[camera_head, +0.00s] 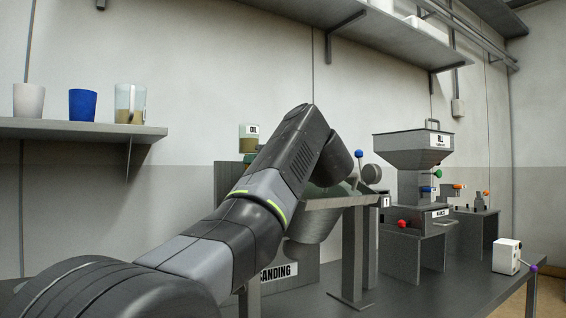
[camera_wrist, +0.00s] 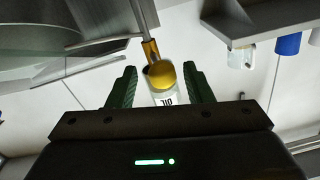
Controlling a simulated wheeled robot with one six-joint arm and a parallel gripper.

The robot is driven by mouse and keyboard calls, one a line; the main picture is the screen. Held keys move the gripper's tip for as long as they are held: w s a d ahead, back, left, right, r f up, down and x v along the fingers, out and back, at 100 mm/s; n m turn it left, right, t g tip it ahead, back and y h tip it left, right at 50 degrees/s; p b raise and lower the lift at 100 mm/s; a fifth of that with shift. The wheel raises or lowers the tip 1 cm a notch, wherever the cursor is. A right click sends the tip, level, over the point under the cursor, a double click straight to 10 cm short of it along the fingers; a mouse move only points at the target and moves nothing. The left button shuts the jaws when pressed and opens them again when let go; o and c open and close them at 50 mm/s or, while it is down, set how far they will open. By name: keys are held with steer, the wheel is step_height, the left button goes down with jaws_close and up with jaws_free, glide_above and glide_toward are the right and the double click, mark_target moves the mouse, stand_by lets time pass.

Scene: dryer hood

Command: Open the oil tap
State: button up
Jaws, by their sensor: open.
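In the wrist view, which looks upside down, a clear container with an OIL label (camera_wrist: 164,100) lies between my fingers in the picture. A round yellow knob (camera_wrist: 162,74) shows in front of it, with a brass-coloured stem (camera_wrist: 150,50) beside it. My gripper (camera_wrist: 161,70) is open, with one green finger on each side of the knob. A gap shows on both sides, and depth is hard to tell. In the head view the OIL container (camera_head: 249,140) stands behind my arm. My gripper and the knob are hidden there.
A wall shelf (camera_head: 80,128) with a white cup, a blue cup (camera_head: 82,105) and a glass jar is at the left. The machine marked SANDING (camera_head: 285,272) is close behind my arm. A hopper machine (camera_head: 413,150) and a small white box (camera_head: 506,256) stand to the right.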

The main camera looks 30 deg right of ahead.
steer(key=s+p, duration=0.1)
steer(key=s, duration=1.1)
steer(key=shift+d, duration=0.3)
steer(key=shift+w, duration=0.15)
steer(key=w, duration=0.4)
steer(key=w+b, duration=0.1)
steer(key=w, duration=0.8)
steer(key=shift+w+a, duration=0.35)
steer(key=shift+a, duration=0.05)
